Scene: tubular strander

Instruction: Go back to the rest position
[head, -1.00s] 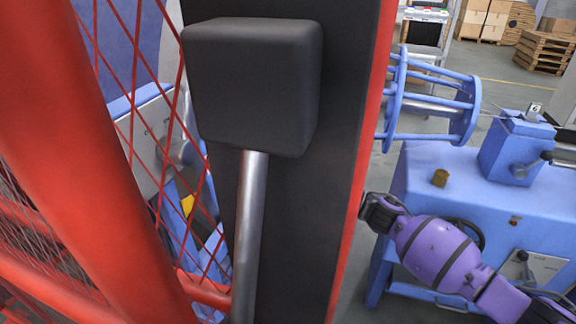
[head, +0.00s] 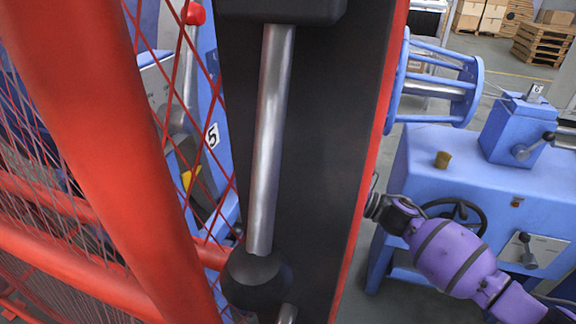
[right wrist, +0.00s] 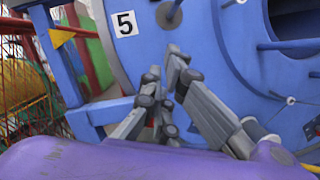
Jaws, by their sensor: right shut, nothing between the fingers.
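My right arm (head: 447,255) is purple with dark bands and comes in from the lower right of the head view. Its gripper end reaches left to the red edge of a black panel, which hides the fingertips there. In the right wrist view my right gripper (right wrist: 163,72) is shut and empty. Its fingers are in front of a blue machine drum (right wrist: 220,65) marked with a "5" plate (right wrist: 124,23). I cannot tell whether they touch it. My left gripper is not in view.
A red mesh guard (head: 105,150) and a black panel (head: 330,130) with a steel bar (head: 270,140) stand close in front. A blue machine (head: 440,180) with a handwheel and levers is behind my right arm. Pallets (head: 540,45) stand far back.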

